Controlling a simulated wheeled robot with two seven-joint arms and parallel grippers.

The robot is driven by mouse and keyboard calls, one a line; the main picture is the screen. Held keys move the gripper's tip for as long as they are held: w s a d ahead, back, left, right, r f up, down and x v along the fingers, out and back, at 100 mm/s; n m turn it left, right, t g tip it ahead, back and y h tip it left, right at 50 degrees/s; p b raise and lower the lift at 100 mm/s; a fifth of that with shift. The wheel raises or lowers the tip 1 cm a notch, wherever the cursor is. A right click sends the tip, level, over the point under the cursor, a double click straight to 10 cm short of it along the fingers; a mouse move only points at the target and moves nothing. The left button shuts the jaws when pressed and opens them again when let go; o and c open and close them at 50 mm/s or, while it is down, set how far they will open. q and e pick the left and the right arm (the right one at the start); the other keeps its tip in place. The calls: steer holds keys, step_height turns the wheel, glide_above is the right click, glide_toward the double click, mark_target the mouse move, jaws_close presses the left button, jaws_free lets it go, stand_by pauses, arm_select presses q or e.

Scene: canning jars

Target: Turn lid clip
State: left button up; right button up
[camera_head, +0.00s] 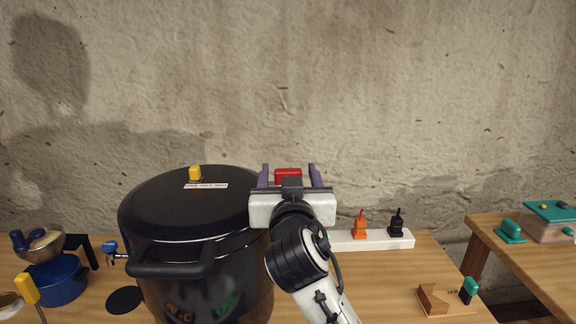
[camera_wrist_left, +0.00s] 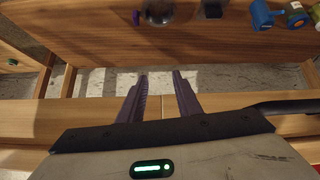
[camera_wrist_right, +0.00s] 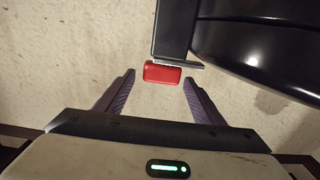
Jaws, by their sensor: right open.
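The red lid clip (camera_head: 288,175) shows at the right side of the big black pot (camera_head: 190,210), whose dark lid carries a yellow knob (camera_head: 195,173). In the right wrist view the clip (camera_wrist_right: 163,72) sits at the end of a dark bar beside the pot. My right gripper (camera_head: 289,168) is open, with one finger on each side of the clip and a gap on both sides. It also shows in the right wrist view (camera_wrist_right: 159,77). My left gripper (camera_wrist_left: 160,75) is open and empty, away from the pot.
A white strip (camera_head: 343,240) holding an orange clip (camera_head: 360,226) and a black one (camera_head: 397,223) stands right of the pot. A wooden holder (camera_head: 440,300) is at the front right. A blue pot (camera_head: 62,281) stands at the left. A second table (camera_head: 535,262) is at the far right.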

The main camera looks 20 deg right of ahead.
steer(key=shift+x, duration=0.85)
arm_select(q)
steer(key=shift+w+r, duration=0.3)
steer(key=shift+r, duration=0.05)
arm_select(e)
steer(key=shift+w, duration=0.2)
steer(key=c, duration=1)
arm_select(q)
steer(key=shift+w+r, duration=0.1)
steer(key=shift+w, duration=0.05)
arm_select(e)
steer(key=shift+c, duration=0.2)
